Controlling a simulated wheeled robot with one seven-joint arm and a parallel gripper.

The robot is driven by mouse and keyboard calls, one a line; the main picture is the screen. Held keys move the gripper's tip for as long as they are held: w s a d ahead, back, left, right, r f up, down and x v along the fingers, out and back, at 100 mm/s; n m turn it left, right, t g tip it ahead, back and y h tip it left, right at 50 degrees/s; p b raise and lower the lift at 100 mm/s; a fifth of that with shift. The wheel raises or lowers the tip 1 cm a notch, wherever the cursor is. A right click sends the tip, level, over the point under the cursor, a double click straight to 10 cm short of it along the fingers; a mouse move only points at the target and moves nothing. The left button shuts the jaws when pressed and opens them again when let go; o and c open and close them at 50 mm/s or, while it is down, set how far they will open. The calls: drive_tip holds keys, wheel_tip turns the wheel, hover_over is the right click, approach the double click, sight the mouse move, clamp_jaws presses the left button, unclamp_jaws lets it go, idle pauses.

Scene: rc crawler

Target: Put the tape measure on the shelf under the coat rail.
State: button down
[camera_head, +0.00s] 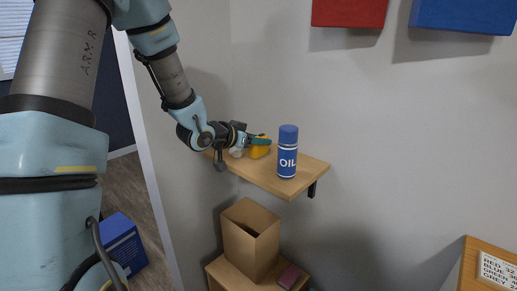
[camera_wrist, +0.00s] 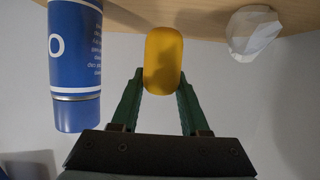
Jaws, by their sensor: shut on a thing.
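The yellow tape measure (camera_head: 260,152) is between the green fingers of my gripper (camera_head: 258,141), over a wooden wall shelf (camera_head: 301,181). In the wrist view the gripper (camera_wrist: 163,88) is shut on the tape measure (camera_wrist: 164,58), one finger on each side. The shelf (camera_wrist: 200,22) fills the top of that upside-down view, with the tape measure at or very close to its surface. I cannot tell whether it touches the shelf. No coat rail shows in either view.
A blue oil can (camera_head: 287,152) stands on the shelf close to the gripper. A crumpled white thing (camera_wrist: 254,32) lies on its other side. An open cardboard box (camera_head: 249,240) stands below the shelf. Red (camera_head: 349,12) and blue (camera_head: 462,15) bins hang above.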

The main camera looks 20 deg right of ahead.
sight(259, 148)
drive_tip(key=shift+f, duration=1.5)
drive_tip(key=shift+f, duration=0.2)
drive_tip(key=shift+c, duration=2)
unclamp_jaws()
